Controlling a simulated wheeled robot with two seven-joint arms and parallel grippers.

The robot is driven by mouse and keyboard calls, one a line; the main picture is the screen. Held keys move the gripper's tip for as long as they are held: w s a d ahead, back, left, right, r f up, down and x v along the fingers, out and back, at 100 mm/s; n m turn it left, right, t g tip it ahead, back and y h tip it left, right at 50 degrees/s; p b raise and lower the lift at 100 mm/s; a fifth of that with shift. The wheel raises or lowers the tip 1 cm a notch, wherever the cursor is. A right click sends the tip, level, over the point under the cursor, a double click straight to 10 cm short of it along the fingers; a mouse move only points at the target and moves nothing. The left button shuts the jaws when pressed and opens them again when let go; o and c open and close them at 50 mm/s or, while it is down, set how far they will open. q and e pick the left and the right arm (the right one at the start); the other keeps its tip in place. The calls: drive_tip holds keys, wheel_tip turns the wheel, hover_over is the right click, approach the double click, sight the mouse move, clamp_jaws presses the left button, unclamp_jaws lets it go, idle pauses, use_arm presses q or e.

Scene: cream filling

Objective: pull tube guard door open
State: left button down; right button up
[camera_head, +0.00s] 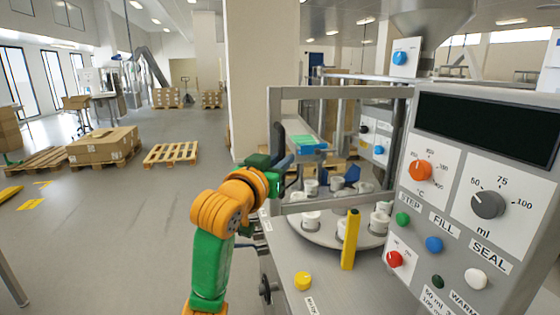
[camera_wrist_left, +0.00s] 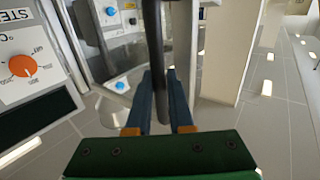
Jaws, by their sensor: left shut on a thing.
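The tube guard door (camera_head: 342,92) is a grey metal frame with a see-through pane, in front of the round table of white cups. A black vertical bar handle (camera_head: 277,139) is on its left edge. My left gripper (camera_head: 283,161), on the orange and green arm, is at this handle. In the left wrist view, the black handle (camera_wrist_left: 154,45) runs between the two blue fingers of the gripper (camera_wrist_left: 160,100), which is shut on it. The grey door post (camera_wrist_left: 184,40) stands just beside it. I cannot tell whether the door stands slightly open. My right gripper is not in view.
The control panel (camera_head: 482,155) with knobs and buttons stands close on the right. White cups stand on the turntable (camera_head: 318,236). The floor (camera_head: 110,215) to the left is clear, with pallets farther back.

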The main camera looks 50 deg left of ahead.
use_arm(q)
drive_tip(key=c, duration=0.8)
unclamp_jaws()
drive_tip(key=shift+w+d, duration=0.1)
drive_tip(key=shift+w, duration=0.05)
drive_tip(key=b+v, duration=0.3)
drive_tip(key=v, duration=0.4)
drive_tip(key=shift+b, duration=0.4)
